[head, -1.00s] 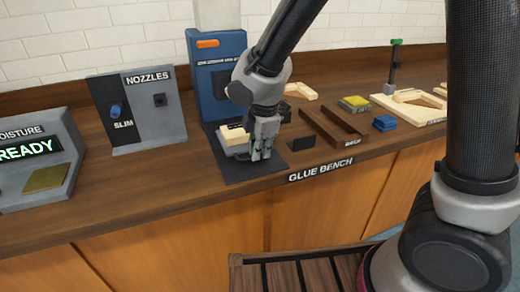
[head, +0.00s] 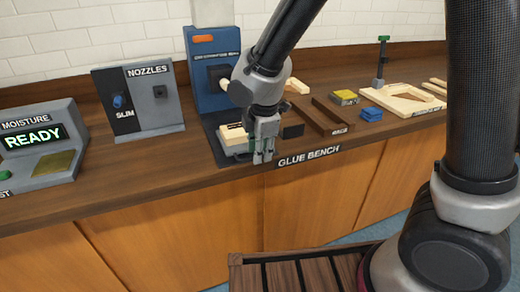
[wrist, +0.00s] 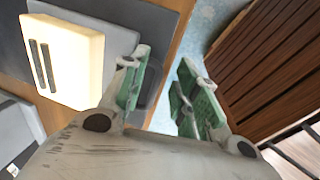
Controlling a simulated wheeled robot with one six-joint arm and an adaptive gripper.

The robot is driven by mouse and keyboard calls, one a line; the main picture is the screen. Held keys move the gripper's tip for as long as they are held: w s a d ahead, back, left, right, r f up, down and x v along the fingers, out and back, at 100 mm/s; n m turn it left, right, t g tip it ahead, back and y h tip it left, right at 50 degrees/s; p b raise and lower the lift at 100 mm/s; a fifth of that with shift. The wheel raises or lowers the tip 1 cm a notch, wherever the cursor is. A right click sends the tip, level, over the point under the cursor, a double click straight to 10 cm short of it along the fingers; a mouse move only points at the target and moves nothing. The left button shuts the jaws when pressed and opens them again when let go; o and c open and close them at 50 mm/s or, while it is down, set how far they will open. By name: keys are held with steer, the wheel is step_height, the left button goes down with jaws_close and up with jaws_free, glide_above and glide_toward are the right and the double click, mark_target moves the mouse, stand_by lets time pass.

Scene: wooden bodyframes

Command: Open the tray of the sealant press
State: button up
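The sealant press (head: 209,95) is a tall blue machine with an orange top button, standing at the back of the bench. Its light grey tray (head: 232,150) extends forward over a dark base plate and carries a cream block (head: 232,134) with two dark strips on top; the block also shows in the wrist view (wrist: 75,62). My gripper (head: 263,160) is at the tray's front end, near the bench edge. In the wrist view its green-padded fingers (wrist: 164,92) are apart, the left one close beside the tray. The tray's handle and any contact with it are unclear.
The nozzle stand (head: 140,98) and the moisture unit (head: 40,145) are left of the press. A brown shelf (head: 333,114), blue blocks (head: 371,114) and pale frames (head: 400,99) are to the right. A slatted wooden surface (head: 310,270) is below the bench front.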

step_height(320, 180, up, 12)
steer(key=s, duration=0.2)
steer(key=shift+s+d, duration=0.15)
steer(key=shift+d, duration=0.2)
steer(key=shift+f, duration=0.1)
steer(key=s+d+r+m, duration=0.2)
steer(key=s+d+m, duration=0.3)
steer(key=d, duration=0.5)
steer(key=s+d+r+m+t, duration=0.1)
steer(key=s+d+m, duration=0.3)
steer(key=d+m, duration=0.5)
steer(key=s+d+r+m+t, duration=0.1)
steer(key=s+d+r+m, duration=0.2)
steer(key=d, duration=0.8)
steer(key=s+m, duration=0.2)
steer(key=m, duration=0.2)
steer(key=shift+s+h, duration=0.3)
